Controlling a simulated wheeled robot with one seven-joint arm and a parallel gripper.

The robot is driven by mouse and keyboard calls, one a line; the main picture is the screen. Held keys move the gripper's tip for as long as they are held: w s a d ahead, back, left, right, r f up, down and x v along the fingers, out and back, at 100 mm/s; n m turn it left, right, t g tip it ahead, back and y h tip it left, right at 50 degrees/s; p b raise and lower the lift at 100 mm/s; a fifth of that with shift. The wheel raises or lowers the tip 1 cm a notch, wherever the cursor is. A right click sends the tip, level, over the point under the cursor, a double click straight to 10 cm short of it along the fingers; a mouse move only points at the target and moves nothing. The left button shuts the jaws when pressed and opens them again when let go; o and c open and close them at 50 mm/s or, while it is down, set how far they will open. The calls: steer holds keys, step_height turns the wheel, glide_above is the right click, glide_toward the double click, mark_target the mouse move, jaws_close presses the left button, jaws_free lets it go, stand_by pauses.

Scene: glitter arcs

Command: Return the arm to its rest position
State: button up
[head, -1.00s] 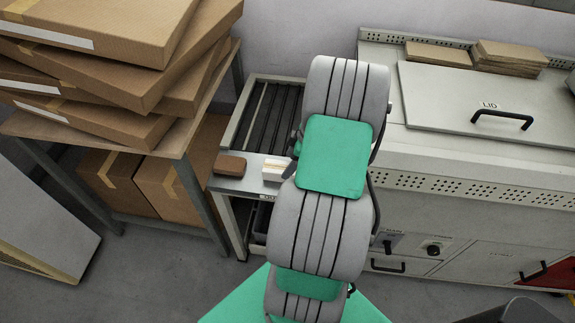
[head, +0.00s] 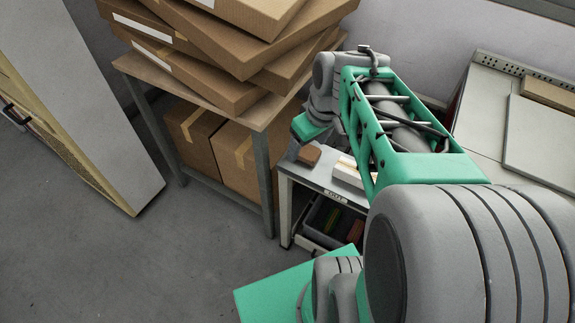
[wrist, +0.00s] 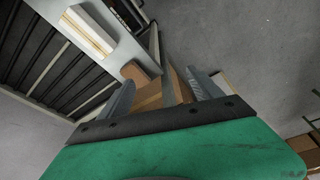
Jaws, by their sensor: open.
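My gripper (wrist: 163,92) shows its two grey fingers spread apart in the wrist view, with nothing held between them. Cardboard lies in the background behind the fingers. In the head view my arm is raised and folded, and its green and grey end hangs near the small grey bench (head: 318,180). The fingertips cannot be made out there. A brown block (head: 308,155) and a white block (head: 346,173) lie on the bench, apart from my gripper. In the wrist view the brown block (wrist: 136,73) and the white block (wrist: 88,31) sit left of the fingers.
A table (head: 134,68) stacked with cardboard boxes (head: 190,58) stands left of my arm, with more boxes (head: 193,132) beneath. A pale panel (head: 75,95) stands at far left. A grey machine (head: 485,110) is at right. The floor at lower left is clear.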

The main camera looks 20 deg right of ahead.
steer(key=s+a+r+m+t, duration=0.1)
steer(key=s+a+m, duration=0.1)
steer(key=s+a, duration=0.3)
steer(key=a, duration=0.3)
steer(key=shift+a+m+h, duration=0.15)
steer(key=shift+m+h, duration=0.15)
steer(key=shift+m, duration=0.1)
steer(key=shift+s, duration=0.1)
